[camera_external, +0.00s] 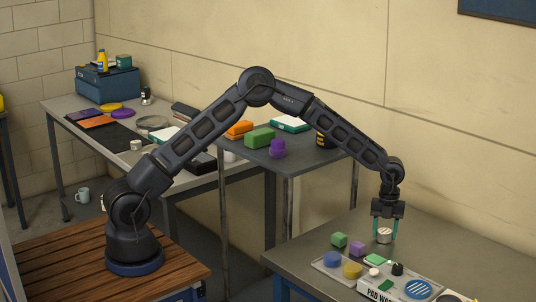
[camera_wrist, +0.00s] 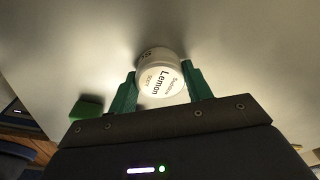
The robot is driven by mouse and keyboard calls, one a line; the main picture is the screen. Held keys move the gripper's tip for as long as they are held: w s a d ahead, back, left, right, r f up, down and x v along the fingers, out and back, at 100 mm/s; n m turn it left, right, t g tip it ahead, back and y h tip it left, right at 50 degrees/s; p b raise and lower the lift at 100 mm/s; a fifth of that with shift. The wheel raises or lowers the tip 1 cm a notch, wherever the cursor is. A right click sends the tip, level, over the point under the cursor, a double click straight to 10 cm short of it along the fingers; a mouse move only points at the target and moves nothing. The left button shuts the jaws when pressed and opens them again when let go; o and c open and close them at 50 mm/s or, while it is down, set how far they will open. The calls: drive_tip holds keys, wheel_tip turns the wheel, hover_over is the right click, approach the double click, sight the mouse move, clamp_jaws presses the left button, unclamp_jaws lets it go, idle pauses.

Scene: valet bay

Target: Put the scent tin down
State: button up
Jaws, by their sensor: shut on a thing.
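The scent tin (camera_external: 384,236) is a small white round tin. In the wrist view the tin (camera_wrist: 160,80) shows dark lettering that includes "Lemon". My gripper (camera_external: 385,230) is shut on it, with one green finger on each side; the fingers also show in the wrist view (camera_wrist: 161,84). The tin is low over the right-hand grey table (camera_external: 440,245). I cannot tell whether its base touches the top.
A green cube (camera_external: 338,239) and a purple cube (camera_external: 357,248) stand left of the tin. In front are a grey tray (camera_external: 322,267) with blue and yellow round pads and a box marked "PAD WO" (camera_external: 378,292). The table behind and right of the tin is clear.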

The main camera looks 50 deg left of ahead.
sight(385, 228)
drive_tip(key=shift+f, duration=0.1)
drive_tip(key=o, duration=1)
wheel_tip(385, 228, up, 12)
drive_tip(key=w+f, duration=0.1)
drive_tip(key=s+a+r+n+t+y, duration=0.1)
drive_tip(key=s+a+r+n, duration=0.5)
drive_tip(key=a, duration=0.4)
drive_tip(key=s+a+r+n+t, duration=0.1)
drive_tip(key=s+a+r+n, duration=0.35)
drive_tip(key=a+r, duration=0.5)
drive_tip(key=s+a+r+n+t+y, duration=0.1)
drive_tip(key=s+a+r+n, duration=0.4)
drive_tip(key=a, duration=0.6)
drive_tip(key=s+a+n+t, duration=0.1)
drive_tip(key=s+a+n, duration=0.3)
drive_tip(key=s, duration=0.5)
drive_tip(key=s+a+n+t, duration=0.1)
drive_tip(key=s+a+n, duration=0.4)
drive_tip(key=s+a, duration=0.3)
drive_tip(key=s+a+n+h, duration=0.1)
drive_tip(key=s+a+n, duration=0.4)
drive_tip(key=s, duration=0.6)
drive_tip(key=shift+s+a+f+t, duration=0.1)
drive_tip(key=shift+a+f+t, duration=0.1)
drive_tip(key=shift+a, duration=0.2)
drive_tip(key=shift+s+a+f+t, duration=0.1)
drive_tip(key=shift+a+f+t, duration=0.1)
drive_tip(key=shift+a, duration=0.15)
